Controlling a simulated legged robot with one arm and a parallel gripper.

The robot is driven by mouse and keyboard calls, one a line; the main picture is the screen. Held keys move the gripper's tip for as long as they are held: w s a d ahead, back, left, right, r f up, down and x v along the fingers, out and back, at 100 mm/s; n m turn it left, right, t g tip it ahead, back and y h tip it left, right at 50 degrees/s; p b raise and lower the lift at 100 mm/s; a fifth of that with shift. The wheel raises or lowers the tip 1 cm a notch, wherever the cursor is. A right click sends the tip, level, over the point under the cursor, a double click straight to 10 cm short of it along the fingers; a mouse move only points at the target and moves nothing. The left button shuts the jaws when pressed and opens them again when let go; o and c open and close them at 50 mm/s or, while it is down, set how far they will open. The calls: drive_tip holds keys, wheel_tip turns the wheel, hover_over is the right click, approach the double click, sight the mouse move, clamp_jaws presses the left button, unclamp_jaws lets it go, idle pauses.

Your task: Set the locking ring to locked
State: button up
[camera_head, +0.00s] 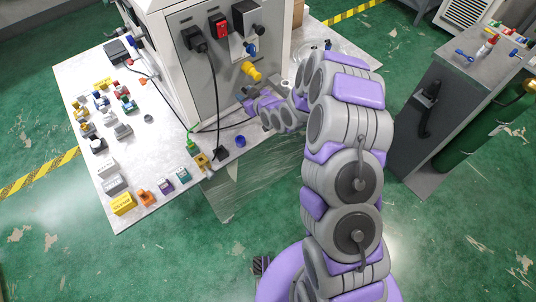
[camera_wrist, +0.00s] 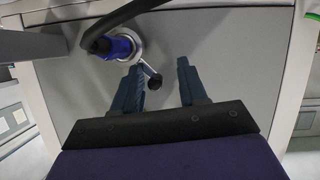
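In the wrist view, a blue plug (camera_wrist: 112,46) sits in a round silver ring (camera_wrist: 135,42) on the grey machine panel. A short lever with a black knob (camera_wrist: 154,81) sticks out from the ring, down and to the right. I take this ring to be the locking ring; no lock marks are readable. My gripper (camera_wrist: 159,66) is open, with its two dark fingers apart. The knob shows between the fingers, nearer the left one; I cannot tell whether they touch. In the head view my gripper (camera_head: 245,98) is low at the machine's front, and the ring is not clearly visible.
A thick black cable (camera_wrist: 115,17) crosses above the ring. The machine (camera_head: 180,60) carries a black plug (camera_head: 194,38), a red switch (camera_head: 219,25) and a yellow knob (camera_head: 251,70). Several small parts lie on the white table (camera_head: 150,160). A grey cabinet (camera_head: 440,110) stands at right.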

drive_tip(key=f+n+b, duration=0.1)
drive_tip(key=a+f+n+t+h, duration=0.1)
drive_tip(key=n, duration=0.1)
drive_tip(key=s+f+n+t+h+b, duration=0.1)
drive_tip(key=shift+a+f+n+b, duration=0.15)
drive_tip(key=shift+f+n+b, duration=0.15)
drive_tip(key=shift+n, duration=0.4)
drive_tip(key=p+v, duration=0.5)
drive_tip(key=v, duration=0.4)
drive_tip(key=shift+s+r+p, duration=0.15)
drive_tip(key=shift+s+p, duration=0.05)
drive_tip(key=shift+p, duration=0.4)
